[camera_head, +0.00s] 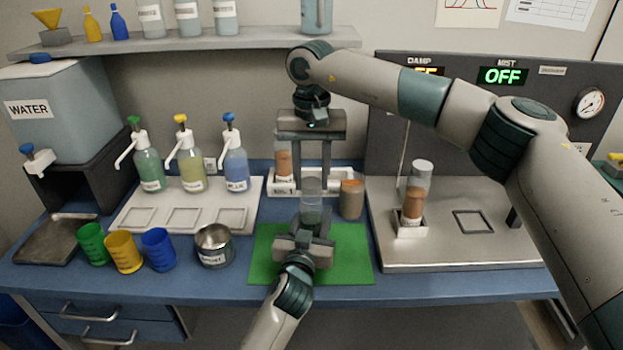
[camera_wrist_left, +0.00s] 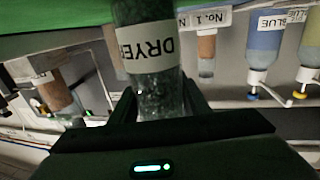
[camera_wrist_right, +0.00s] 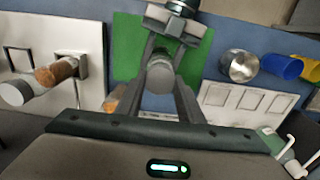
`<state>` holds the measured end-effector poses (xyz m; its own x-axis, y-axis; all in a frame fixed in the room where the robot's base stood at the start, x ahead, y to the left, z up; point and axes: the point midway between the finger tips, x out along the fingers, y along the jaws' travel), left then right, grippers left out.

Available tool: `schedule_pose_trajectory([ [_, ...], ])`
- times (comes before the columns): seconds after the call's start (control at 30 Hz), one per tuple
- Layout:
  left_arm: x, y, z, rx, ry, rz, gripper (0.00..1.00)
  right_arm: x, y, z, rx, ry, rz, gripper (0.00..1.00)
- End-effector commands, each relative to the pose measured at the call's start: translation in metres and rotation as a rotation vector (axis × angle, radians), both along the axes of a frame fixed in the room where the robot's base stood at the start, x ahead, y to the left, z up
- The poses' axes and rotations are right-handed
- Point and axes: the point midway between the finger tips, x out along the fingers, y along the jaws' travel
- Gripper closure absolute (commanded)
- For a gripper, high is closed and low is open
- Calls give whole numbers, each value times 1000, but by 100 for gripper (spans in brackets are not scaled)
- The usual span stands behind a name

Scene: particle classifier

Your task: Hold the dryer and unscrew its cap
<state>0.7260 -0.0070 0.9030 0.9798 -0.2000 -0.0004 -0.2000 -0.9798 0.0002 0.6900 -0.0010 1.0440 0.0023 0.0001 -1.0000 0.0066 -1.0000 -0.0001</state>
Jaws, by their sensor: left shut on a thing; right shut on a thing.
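The dryer (camera_head: 311,214), a clear bottle with dark greenish grains, stands upright over the green mat (camera_head: 353,262). Its DRYER label (camera_wrist_left: 150,45) shows in the left wrist view. My left gripper (camera_head: 307,232) is shut on the dryer's lower body from the front. My right gripper (camera_head: 312,180) points straight down from above and is shut on the dryer's grey cap (camera_wrist_right: 160,76), with one finger on each side. Whether the cap's thread is engaged cannot be seen.
A No.1 bottle (camera_head: 283,163) is in a white rack behind. A capped bottle (camera_head: 414,197) stands on the metal plate at right. An open metal tin (camera_head: 214,246) is left of the mat.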

Motion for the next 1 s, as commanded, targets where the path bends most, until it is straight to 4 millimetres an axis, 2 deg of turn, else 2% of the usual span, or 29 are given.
schedule_pose_trajectory([
  [0.57, 0, 0, -1, 0, 1, 0, 100, 0, 0, 6, 0, 0, 0, 93],
  [1.0, 0, 0, -1, 0, 1, 0, 100, 0, 0, 42, 1, -1, 1, 93],
])
